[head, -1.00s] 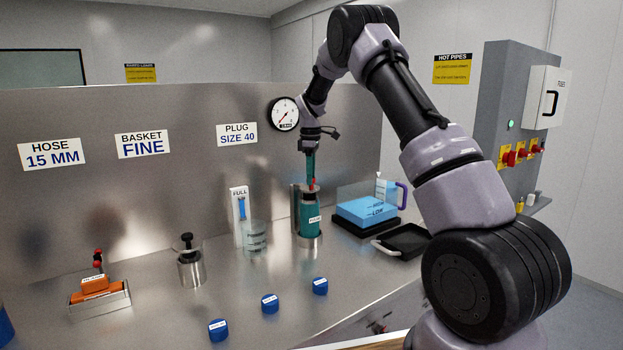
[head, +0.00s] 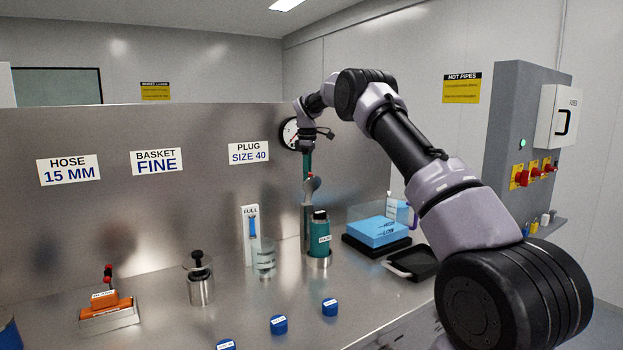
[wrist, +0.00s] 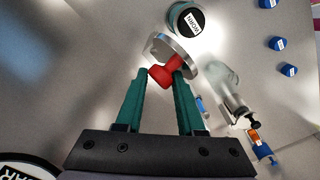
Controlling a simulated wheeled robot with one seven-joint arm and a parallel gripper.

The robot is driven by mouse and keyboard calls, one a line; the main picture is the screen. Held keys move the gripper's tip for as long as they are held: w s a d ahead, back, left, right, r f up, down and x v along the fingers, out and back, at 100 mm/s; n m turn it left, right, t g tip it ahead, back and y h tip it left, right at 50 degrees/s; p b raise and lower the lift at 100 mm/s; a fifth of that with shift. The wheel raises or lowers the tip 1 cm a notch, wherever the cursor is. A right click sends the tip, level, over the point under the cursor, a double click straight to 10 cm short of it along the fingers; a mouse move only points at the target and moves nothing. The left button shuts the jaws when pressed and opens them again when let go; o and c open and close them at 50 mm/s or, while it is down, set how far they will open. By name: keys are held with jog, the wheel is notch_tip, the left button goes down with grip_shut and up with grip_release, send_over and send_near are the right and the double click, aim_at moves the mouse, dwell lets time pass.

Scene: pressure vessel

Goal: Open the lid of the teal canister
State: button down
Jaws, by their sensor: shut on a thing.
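The teal canister (head: 320,238) stands upright in a short metal cup on the steel bench. My gripper (head: 308,172) is above and slightly left of the canister in the head view.
A glass beaker (head: 264,262) and a white FULL gauge (head: 250,235) stand left of the canister. A blue block (head: 380,231) and a black tray (head: 413,263) lie to its right. Several blue caps (head: 278,324) sit in front. The steel back wall (head: 200,210) rises behind.

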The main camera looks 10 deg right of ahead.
jog(key=shift+w+a+f, duration=0.2)
jog(key=shift+w, duration=0.6)
jog(key=shift+w+a+f, duration=0.15)
jog(key=shift+w+f, duration=0.1)
jog(key=shift+w, duration=0.6)
jog(key=shift+w+a+f, duration=0.2)
jog(key=shift+w, duration=0.7)
jog(key=c, duration=0.5)
grip_release()
jog(key=shift+d, duration=0.1)
jog(key=shift+a, duration=0.25)
jog(key=shift+r, duration=0.1)
